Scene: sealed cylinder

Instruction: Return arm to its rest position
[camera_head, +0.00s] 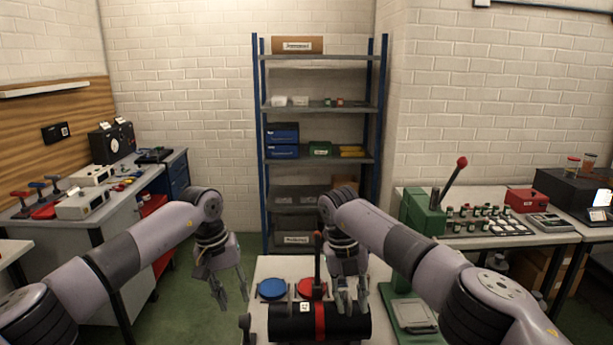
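My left arm (145,242) reaches in from the left, and its gripper (232,301) hangs fingers down, open and empty, left of the small central table (276,265). My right arm (397,247) comes in from the right. Its gripper (351,306) points down at the right part of a black cylinder (286,325) with a red band (320,322). Its fingers are spread with nothing visible between them; I cannot tell whether they touch the cylinder. The cylinder lies sideways at the table's front.
A blue disc (271,288) and a red disc (308,287) lie behind the cylinder, by a dark upright lever (318,262). A green base with a grey plate (413,314) is at right. Benches stand left and right; a shelf (318,108) stands behind.

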